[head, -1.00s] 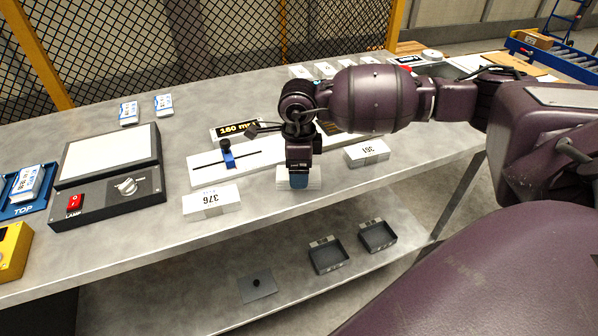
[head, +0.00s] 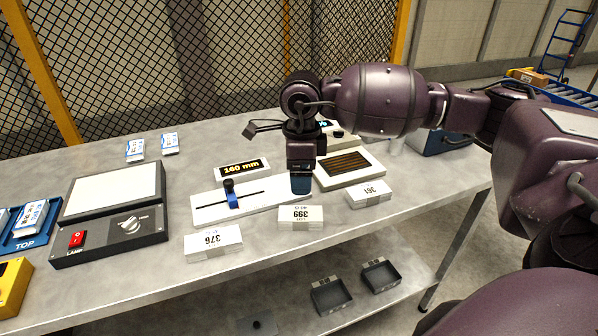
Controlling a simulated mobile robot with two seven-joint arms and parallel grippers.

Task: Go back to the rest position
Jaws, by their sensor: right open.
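My right arm reaches in from the right in the head view. My right gripper (head: 300,188) points down over the bench (head: 180,270), and its jaws are open with nothing seen between them. It is just behind the white box marked 399 (head: 300,217). White boxes marked 376 (head: 213,243) and 361 (head: 368,194) sit to either side of that box. My left gripper is out of view.
A slide gauge with a blue slider (head: 233,200) and a 160 mm display (head: 243,169) are left of the gripper. A lamp box (head: 110,215) stands further left. A striped panel (head: 348,165) is behind right. Grey bins (head: 331,297) are on the lower shelf.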

